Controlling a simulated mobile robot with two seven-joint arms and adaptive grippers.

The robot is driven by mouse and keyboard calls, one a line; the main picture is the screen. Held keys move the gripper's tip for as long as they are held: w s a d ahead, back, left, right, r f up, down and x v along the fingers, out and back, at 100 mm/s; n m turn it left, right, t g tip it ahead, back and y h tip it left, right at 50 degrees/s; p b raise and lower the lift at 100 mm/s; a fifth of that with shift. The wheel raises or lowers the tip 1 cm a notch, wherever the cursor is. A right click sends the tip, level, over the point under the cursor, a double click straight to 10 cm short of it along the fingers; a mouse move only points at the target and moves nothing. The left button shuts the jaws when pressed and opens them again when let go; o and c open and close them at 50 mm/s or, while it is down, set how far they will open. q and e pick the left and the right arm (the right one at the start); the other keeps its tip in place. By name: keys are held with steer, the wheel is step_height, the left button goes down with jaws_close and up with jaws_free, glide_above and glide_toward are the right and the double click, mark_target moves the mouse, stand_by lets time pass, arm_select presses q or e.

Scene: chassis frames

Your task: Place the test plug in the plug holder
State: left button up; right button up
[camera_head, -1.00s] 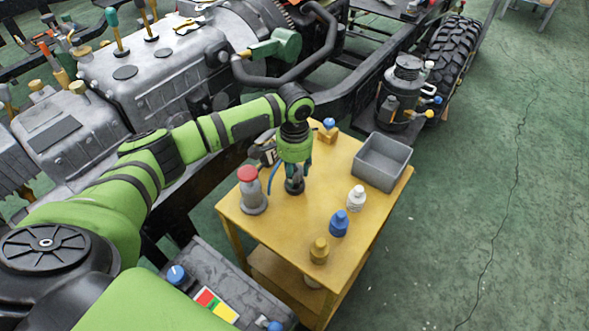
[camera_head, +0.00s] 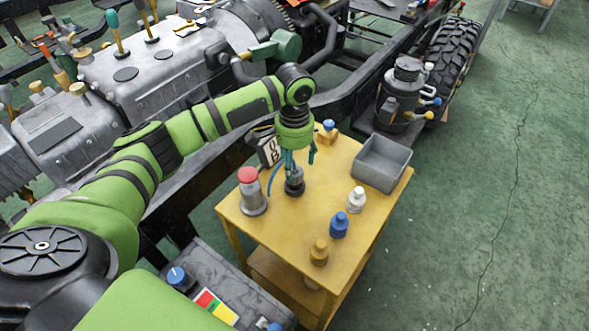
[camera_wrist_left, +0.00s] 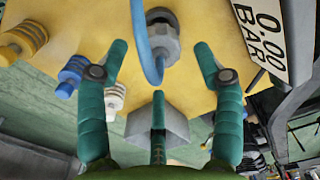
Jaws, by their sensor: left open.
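The test plug (camera_head: 295,180) is a grey piece with a blue hose, standing upright on the yellow table. A dark round base shows at its foot; I cannot tell for sure that this is the plug holder. In the left wrist view the plug (camera_wrist_left: 163,40) shows as a grey hex-shaped body, with the hose looping in front of it. My left gripper (camera_head: 301,161) is open and empty just above the plug, fingers pointing down. In the wrist view its green fingers (camera_wrist_left: 161,58) are spread wide on either side of the plug, apart from it. My right gripper is not in view.
A red-capped grey cylinder (camera_head: 252,195) stands left of the plug. An empty grey bin (camera_head: 382,162) sits at the far right corner. A "0.00 BAR" display (camera_wrist_left: 262,30) stands behind.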

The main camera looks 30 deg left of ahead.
arm_select(q)
step_height(320, 180, up, 7)
steer(key=shift+r, duration=0.2)
stand_by(0.5)
